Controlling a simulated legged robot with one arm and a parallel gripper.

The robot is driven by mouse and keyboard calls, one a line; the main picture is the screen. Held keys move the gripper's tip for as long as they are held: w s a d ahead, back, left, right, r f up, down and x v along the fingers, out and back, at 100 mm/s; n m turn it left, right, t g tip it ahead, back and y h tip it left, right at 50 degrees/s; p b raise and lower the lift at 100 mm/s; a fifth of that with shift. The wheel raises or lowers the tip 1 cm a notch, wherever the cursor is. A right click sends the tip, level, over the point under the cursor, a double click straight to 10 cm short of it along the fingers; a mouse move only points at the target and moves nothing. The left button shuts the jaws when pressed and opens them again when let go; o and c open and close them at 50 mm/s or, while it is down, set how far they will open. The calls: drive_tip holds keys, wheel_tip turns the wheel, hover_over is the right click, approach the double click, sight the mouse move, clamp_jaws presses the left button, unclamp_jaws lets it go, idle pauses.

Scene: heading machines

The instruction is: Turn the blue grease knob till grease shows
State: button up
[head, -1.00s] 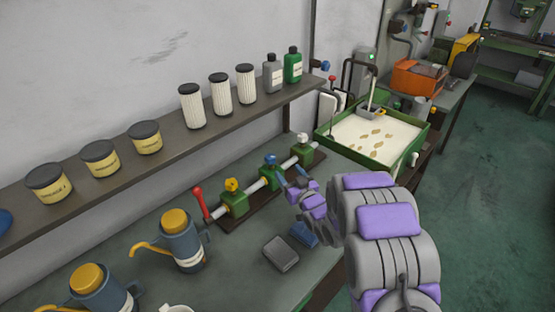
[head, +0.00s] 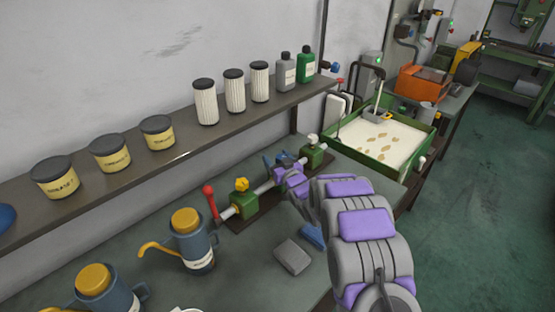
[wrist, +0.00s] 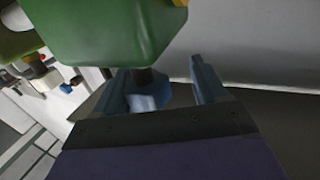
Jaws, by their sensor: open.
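A pipe manifold with green blocks stands on the bench, with a yellow knob (head: 241,184), a white knob (head: 312,138) and a blue knob between them. In the head view my gripper (head: 278,159) is at the middle block and largely covers the blue knob. In the wrist view the green block (wrist: 105,35) fills the top. The blue knob (wrist: 150,100) sits on a dark stem between my two blue fingers, closer to the left one. My gripper (wrist: 158,72) is open, with a clear gap to the right finger. No grease can be made out.
A red lever (head: 209,194) stands at the manifold's left end. A grey block (head: 292,256) and a blue cloth-like piece (head: 312,236) lie in front. An oil can (head: 192,238) stands left. A shelf (head: 190,143) with tubs and filters runs behind; a green tray (head: 388,160) is at right.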

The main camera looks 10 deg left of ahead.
drive_tip(key=shift+d+r, duration=0.15)
drive_tip(key=shift+d, duration=0.45)
drive_tip(key=shift+d+r, duration=0.15)
drive_tip(key=shift+d, duration=0.4)
drive_tip(key=c, duration=0.3)
drive_tip(key=shift+c, duration=0.9)
drive_tip(key=shift+s+a, duration=0.1)
drive_tip(key=shift+a, duration=0.5)
drive_tip(key=c, duration=0.4)
drive_tip(key=shift+d+f, duration=0.1)
drive_tip(key=shift+d, duration=0.15)
drive_tip(key=shift+c, duration=0.4)
